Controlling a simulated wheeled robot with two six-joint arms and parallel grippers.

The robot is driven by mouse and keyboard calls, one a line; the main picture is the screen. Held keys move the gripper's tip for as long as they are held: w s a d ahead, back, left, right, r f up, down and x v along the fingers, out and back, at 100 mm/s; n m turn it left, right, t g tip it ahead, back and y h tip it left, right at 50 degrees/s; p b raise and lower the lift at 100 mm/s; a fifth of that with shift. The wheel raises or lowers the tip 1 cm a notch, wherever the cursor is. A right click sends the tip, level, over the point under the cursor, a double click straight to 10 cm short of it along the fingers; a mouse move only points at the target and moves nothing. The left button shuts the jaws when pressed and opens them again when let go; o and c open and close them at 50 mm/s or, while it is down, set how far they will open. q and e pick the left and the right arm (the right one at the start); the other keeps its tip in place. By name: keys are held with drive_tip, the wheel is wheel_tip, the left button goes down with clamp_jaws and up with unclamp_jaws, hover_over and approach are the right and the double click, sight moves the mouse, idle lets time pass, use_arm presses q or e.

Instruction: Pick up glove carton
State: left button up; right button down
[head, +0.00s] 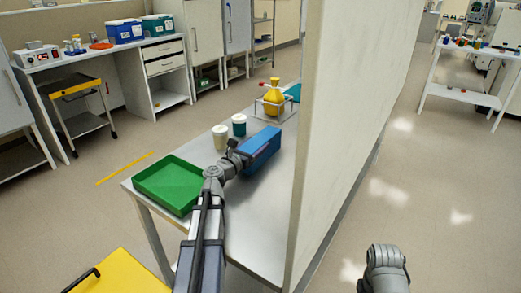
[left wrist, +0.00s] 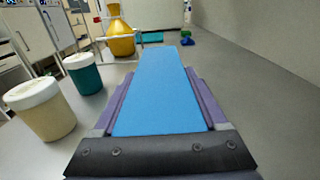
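A blue box, which I take to be the glove carton (head: 262,148), is on or just above the grey bench in the head view; I cannot tell which. In the left wrist view the blue carton (left wrist: 158,95) fills the space between the two purple fingers of my left gripper (left wrist: 162,88). The fingers lie along both its sides with no clear gap, so the gripper looks shut on it. In the head view my left gripper (head: 240,156) reaches the carton from its near left end. My right gripper is not in view; only a grey part of that arm shows at lower right.
A cream tub (head: 220,138) and a teal tub (head: 239,126) stand left of the carton. A green tray (head: 170,185) lies at the bench's left end. A yellow flask (head: 273,97) stands in a frame behind. A tall pale partition (head: 345,120) bounds the bench's right side.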

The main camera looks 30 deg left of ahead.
use_arm(q)
clamp_jaws()
idle(0.3)
drive_tip(key=shift+r, duration=0.1)
wheel_tip(320, 180, up, 10)
drive_tip(key=p, duration=1)
